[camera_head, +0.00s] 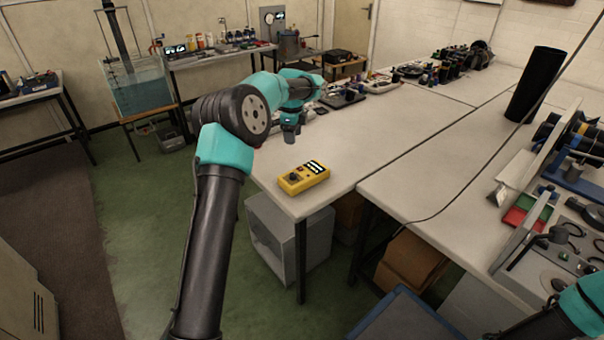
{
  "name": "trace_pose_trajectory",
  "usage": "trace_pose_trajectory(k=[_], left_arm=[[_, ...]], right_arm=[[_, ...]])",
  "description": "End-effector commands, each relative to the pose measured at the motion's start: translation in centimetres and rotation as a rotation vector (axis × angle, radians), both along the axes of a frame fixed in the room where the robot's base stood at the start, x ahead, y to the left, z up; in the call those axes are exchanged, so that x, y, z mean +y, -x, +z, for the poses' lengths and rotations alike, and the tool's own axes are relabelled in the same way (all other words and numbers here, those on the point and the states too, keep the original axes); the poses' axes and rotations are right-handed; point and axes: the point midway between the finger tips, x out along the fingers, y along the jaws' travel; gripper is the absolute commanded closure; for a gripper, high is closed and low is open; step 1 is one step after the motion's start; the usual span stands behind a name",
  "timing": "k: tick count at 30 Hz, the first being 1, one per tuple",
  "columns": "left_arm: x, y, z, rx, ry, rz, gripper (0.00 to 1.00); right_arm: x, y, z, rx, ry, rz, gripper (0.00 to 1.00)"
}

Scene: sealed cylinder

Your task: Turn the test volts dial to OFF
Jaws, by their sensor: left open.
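A yellow handheld tester (304,178) lies on the near corner of the white bench, with a dark display on its right part. A small dark round dial (293,178) shows on its left part; its markings are too small to read. My left gripper (291,136) points down above the bench, behind the tester and apart from it. It is small in view, open, and nothing shows between its fingers. Only a part of my right arm shows at the lower right corner; its gripper is out of view.
White benches (420,160) have much clear surface around the tester. A black cable (450,200) crosses the right bench. Several items line the back of the bench.

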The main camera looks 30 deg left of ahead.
Motion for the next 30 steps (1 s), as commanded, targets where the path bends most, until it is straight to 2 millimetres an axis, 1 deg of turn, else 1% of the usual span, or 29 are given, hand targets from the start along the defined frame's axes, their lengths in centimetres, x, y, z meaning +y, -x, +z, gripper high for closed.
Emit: trace_pose_trajectory(k=[2, 8, 14, 17, 20, 30], left_arm=[[0.3, 0.0, 0.3, 0.001, -0.004, -0.007, 0.45], [0.3, 0.0, 0.3, 0.001, -0.004, -0.007, 0.45], [0.3, 0.0, -0.2, 0.003, -0.004, -0.007, 0.45], [0.3, 0.0, -1.0, 0.005, -0.003, -0.007, 0.45], [0.3, 0.1, -2.3, 0.005, -0.003, -0.006, 0.45], [0.2, 0.1, -8.0, 0.004, -0.002, -0.006, 0.45]], right_arm=[[0.0, 0.0, 0.0, 0.0, 0.0, 0.0, 0.57], [0.0, 0.0, 0.0, 0.0, 0.0, 0.0, 0.57], [0.0, 0.0, 0.0, 0.0, 0.0, 0.0, 0.57], [0.0, 0.0, 0.0, 0.0, 0.0, 0.0, 0.57], [0.0, 0.0, 0.0, 0.0, 0.0, 0.0, 0.57], [0.0, 0.0, 0.0, 0.0, 0.0, 0.0, 0.57]])
